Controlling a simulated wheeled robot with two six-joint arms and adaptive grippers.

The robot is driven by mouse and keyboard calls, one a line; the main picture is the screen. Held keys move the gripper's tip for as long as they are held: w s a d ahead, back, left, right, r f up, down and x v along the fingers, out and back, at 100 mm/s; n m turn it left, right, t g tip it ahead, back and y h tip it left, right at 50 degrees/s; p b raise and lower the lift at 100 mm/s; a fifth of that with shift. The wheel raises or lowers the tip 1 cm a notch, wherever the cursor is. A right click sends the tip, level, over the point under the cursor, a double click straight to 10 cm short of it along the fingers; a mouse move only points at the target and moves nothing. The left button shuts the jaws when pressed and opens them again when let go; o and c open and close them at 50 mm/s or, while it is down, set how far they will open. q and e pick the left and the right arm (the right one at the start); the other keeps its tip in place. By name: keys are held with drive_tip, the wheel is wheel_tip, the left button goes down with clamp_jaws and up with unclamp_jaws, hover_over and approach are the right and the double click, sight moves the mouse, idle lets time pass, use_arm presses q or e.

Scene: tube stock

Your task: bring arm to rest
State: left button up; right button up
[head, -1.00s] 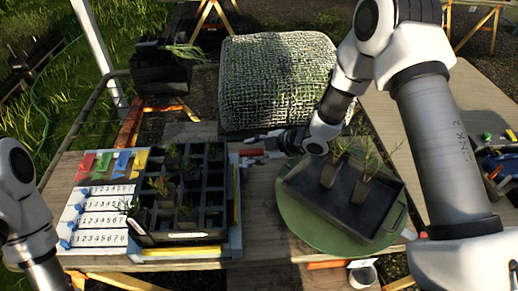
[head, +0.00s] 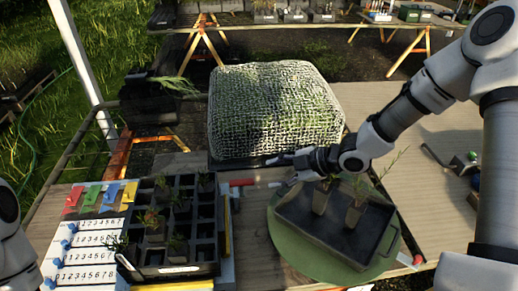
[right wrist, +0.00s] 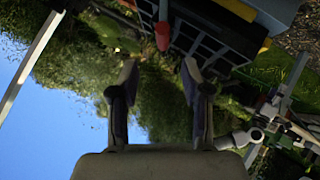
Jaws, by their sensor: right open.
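My right gripper (head: 291,161) is open and empty in the head view. It hangs over the gap between the mesh-covered mound and the dark tray, its fingers pointing left. In the right wrist view its two fingers (right wrist: 160,82) stand apart with nothing between them. My left arm shows only at the left edge of the head view; its gripper is out of view.
A black cell rack (head: 207,241) with seedlings stands at left, beside number strips (head: 90,241) and coloured tags. A dark tray (head: 325,245) with two potted seedlings sits on a green disc (head: 285,245). The mesh-covered mound (head: 275,110) stands behind.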

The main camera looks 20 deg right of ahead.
drive_tip(key=s+a+f+m+g+h+b, duration=0.1)
drive_tip(key=s+a+f+m+g+b, duration=0.15)
drive_tip(key=s+f, duration=0.8)
drive_tip(key=s+a+f+m+g+h+b, duration=0.1)
drive_tip(key=s+a+f+m+g, duration=0.2)
drive_tip(key=s+f, duration=0.75)
drive_tip(key=s+d+f+m+g+h, duration=0.2)
drive_tip(key=s+d+f+m+h, duration=0.3)
drive_tip(key=f+m, duration=0.3)
drive_tip(key=s+m, duration=0.1)
drive_tip(key=m, duration=0.3)
drive_tip(key=shift+m+h, duration=0.3)
drive_tip(key=shift+m, duration=0.05)
